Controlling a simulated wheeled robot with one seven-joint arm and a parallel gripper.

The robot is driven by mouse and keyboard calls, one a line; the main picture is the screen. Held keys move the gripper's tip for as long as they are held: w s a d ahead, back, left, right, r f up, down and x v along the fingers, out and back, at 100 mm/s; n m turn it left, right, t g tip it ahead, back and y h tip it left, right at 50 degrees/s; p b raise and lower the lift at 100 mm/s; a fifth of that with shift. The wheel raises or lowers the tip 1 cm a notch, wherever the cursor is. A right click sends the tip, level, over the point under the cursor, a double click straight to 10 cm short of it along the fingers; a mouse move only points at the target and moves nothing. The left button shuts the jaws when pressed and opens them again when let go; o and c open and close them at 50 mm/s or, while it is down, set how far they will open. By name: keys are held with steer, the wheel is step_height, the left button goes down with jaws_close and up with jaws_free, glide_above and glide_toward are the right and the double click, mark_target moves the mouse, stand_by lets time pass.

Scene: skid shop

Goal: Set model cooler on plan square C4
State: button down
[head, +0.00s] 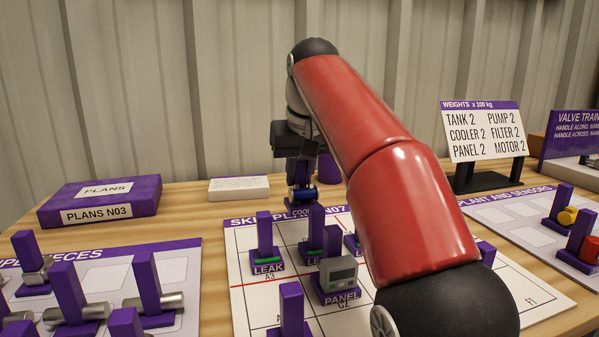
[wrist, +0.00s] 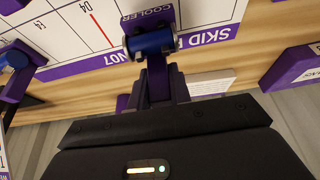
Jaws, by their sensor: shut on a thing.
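The model cooler is a small blue cylinder on a purple base with an upright purple handle and a COOLER label. In the head view the cooler (head: 303,194) hangs under my gripper (head: 302,168) at the far edge of the plan board. My gripper is shut on its handle. The wrist view also shows the cooler (wrist: 150,43) upright beyond my gripper (wrist: 158,88). The white plan board (head: 242,285) has a purple title strip, black grid lines and a red line. The cooler hides part of its far edge. I cannot clearly pick out square C4.
On the board stand the LEAK piece (head: 265,245), the PANEL piece (head: 338,278) and other purple-handled pieces. The pipe-pieces board (head: 95,272) is at left, the sensors board (head: 515,212) at right. A plans box (head: 100,200), a white block (head: 239,188) and a weights sign (head: 484,130) stand behind.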

mark_target(299, 159)
steer(key=shift+f, duration=0.1)
steer(key=shift+f+b, duration=1.25)
steer(key=shift+f, duration=0.45)
steer(key=shift+f, duration=0.7)
steer(key=c, duration=1.2)
jaws_free()
steer(key=shift+r+p, duration=0.65)
steer(key=shift+r, duration=0.05)
step_height(299, 159, up, 5)
steer(key=p, duration=0.5)
steer(key=shift+f, duration=0.1)
steer(key=shift+r+p, duration=0.45)
steer(key=shift+r, duration=0.55)
